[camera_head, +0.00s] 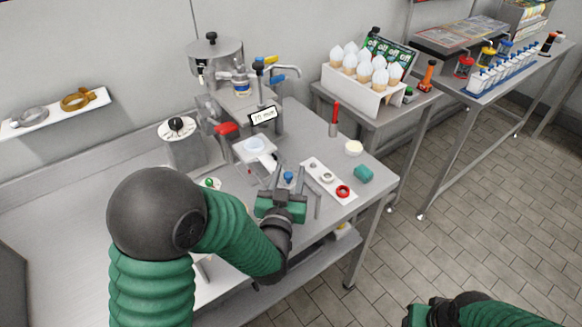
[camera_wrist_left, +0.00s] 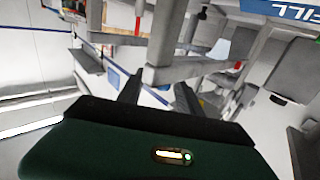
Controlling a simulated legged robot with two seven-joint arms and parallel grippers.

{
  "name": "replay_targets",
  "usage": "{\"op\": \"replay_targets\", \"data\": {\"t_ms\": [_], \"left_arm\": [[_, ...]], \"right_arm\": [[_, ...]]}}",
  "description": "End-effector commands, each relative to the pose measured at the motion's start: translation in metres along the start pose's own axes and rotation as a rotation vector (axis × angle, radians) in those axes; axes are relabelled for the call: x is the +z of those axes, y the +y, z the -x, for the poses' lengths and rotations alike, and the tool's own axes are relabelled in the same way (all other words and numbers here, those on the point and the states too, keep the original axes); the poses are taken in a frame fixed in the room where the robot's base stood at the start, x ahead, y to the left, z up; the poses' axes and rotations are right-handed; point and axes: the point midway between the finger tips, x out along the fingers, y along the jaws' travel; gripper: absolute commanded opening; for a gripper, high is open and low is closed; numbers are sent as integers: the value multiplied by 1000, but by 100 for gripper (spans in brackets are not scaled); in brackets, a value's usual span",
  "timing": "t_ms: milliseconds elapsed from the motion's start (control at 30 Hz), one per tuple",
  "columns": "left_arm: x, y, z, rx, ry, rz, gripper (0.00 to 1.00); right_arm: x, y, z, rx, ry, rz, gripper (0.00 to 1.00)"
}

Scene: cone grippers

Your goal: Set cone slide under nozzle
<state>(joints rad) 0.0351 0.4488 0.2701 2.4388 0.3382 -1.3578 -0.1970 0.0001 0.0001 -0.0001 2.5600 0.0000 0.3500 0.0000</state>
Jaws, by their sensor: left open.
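A white slide plate (camera_head: 253,150) with a pale blue round seat sits on the table in front of the metal filling machine (camera_head: 215,62). It looks like the cone slide.
A white strip with rings (camera_head: 327,177), a teal block (camera_head: 363,173) and a red-topped bottle (camera_head: 334,120) are right of my left gripper. A grey canister (camera_head: 183,147) stands left. A cone rack (camera_head: 365,82) is on the side table.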

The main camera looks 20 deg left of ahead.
Motion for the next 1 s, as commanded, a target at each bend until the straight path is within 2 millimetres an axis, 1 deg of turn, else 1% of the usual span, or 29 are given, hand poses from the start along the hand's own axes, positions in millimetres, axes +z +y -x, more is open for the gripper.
{"op": "replay_targets", "data": {"t_ms": [67,100,400,1000], "left_arm": [[0,0,-1,0,0,0,42],[1,0,-1,0,-1,0,39],[1,0,-2,0,-3,0,0],[1,1,-2,2,-2,0,0]], "right_arm": [[0,0,0,0,0,0,42],[0,0,0,0,0,0,42],[0,0,0,0,0,0,42],[0,0,0,0,0,0,42]]}}
